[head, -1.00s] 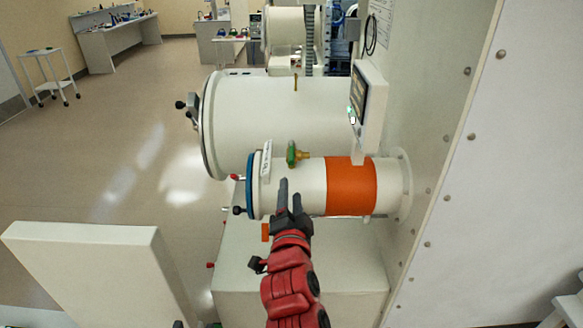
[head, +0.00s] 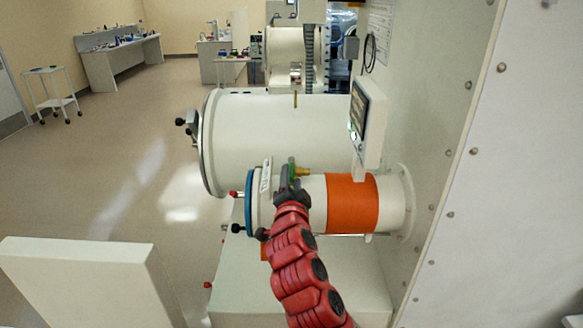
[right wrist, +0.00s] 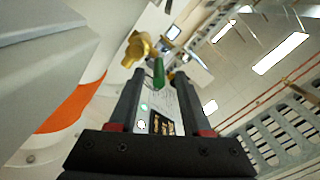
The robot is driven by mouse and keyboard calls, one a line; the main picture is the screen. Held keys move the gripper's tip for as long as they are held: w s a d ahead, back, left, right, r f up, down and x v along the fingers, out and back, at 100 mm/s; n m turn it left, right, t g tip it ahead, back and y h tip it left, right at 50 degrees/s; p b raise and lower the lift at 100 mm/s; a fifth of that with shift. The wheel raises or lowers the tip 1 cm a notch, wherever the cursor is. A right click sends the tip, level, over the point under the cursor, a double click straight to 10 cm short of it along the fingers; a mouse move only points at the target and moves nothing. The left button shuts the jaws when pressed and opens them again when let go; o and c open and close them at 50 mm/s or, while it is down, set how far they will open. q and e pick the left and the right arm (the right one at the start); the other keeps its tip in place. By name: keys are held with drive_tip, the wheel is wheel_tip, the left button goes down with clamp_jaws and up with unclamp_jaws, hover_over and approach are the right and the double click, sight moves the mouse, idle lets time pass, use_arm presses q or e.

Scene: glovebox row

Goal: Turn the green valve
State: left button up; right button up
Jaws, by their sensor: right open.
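The green valve (head: 291,170) has a green handle and a brass fitting (head: 302,171). It sits on top of the small white cylinder with an orange band. My right gripper (head: 289,182) is at the valve, coming from the front, and partly hides it. In the right wrist view the green handle (right wrist: 158,73) appears between the tips of my open right gripper (right wrist: 159,80), with the brass fitting just above left. I cannot tell whether the fingers touch the handle. My left gripper is not in view.
The small cylinder has an orange band (head: 351,204) and a blue-rimmed door (head: 249,203) at its left end. A large white cylinder (head: 270,135) lies behind it. A screen (head: 359,111) and the white wall panel (head: 440,130) bound the right. Floor at left is open.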

sight(291, 169)
drive_tip(key=shift+w+f+p, duration=0.1)
drive_tip(key=shift+w+p, duration=0.25)
drive_tip(key=shift+w, duration=0.75)
clamp_jaws()
idle(0.8)
